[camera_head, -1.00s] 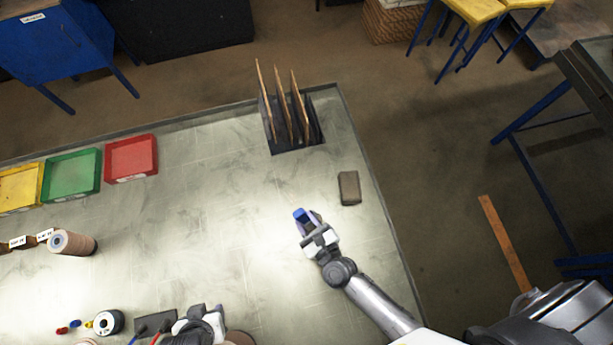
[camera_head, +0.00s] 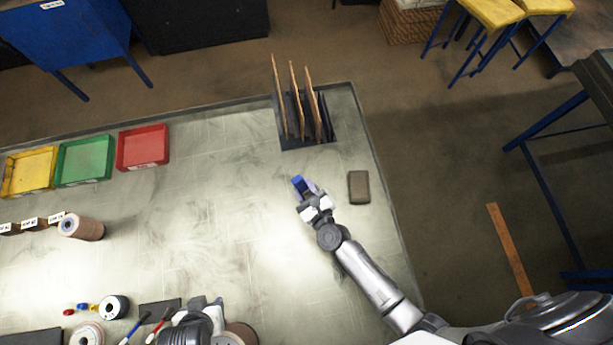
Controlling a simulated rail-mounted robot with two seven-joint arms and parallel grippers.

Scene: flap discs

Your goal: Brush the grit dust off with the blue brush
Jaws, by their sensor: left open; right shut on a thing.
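The blue brush (camera_head: 298,183) is in my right gripper (camera_head: 309,195), which is shut on it over the right part of the bench. The gripper hides part of the brush, and I cannot tell whether its bristles touch the surface. Faint grey smudges show across the pale bench top (camera_head: 225,220); I cannot tell which of them are grit dust. My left gripper (camera_head: 208,308) is at the bottom edge, beside a brown disc and small tools; its fingers are mostly hidden by its own body.
A rack (camera_head: 290,142) with upright boards stands at the back. A grey-brown block (camera_head: 358,187) lies right of the brush. Red (camera_head: 143,148), green (camera_head: 84,161) and yellow (camera_head: 29,172) trays line the left. A brown roll (camera_head: 82,227) lies below them. The bench middle is clear.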

